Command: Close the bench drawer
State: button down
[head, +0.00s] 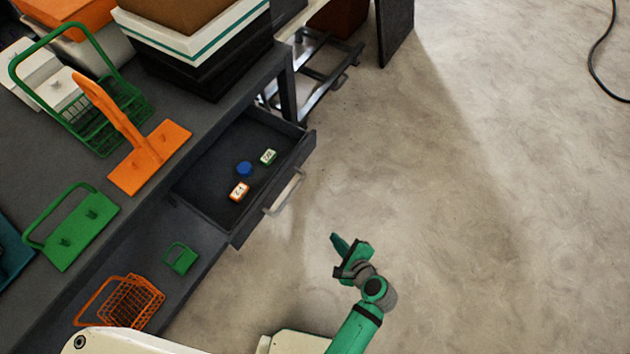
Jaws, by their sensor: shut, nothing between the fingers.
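The bench drawer (212,192) stands pulled out from the dark grey bench (203,123). It is dark inside, with a light bar handle (283,192) on its front panel. In it lie a blue round piece (244,169), a small white and green block (268,157) and a small orange and white block (239,191). My green gripper (340,245) is shut and empty, over the floor to the lower right of the drawer front. It is apart from the handle.
On the bench are an orange holder (150,160), green holder (85,228), green basket (112,127) and stacked trays (195,50). A lower shelf holds an orange basket (133,303) and a small green holder (181,259).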

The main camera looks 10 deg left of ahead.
jog(key=w+d+r+m+g+y, duration=0.1)
jog(key=w+r+y, duration=0.3)
jog(key=r, duration=0.4)
jog(key=w+d+r+m+g+y, duration=0.1)
jog(key=w+d+r+y, duration=0.1)
jog(key=w+r+y, duration=0.35)
jog(key=w+a+f+h, duration=0.1)
jog(key=w+a, duration=0.2)
jog(key=a, duration=1)
jog(key=shift+m+g, duration=0.3)
jog(key=shift+w+h, duration=0.15)
jog(key=shift+h, duration=0.1)
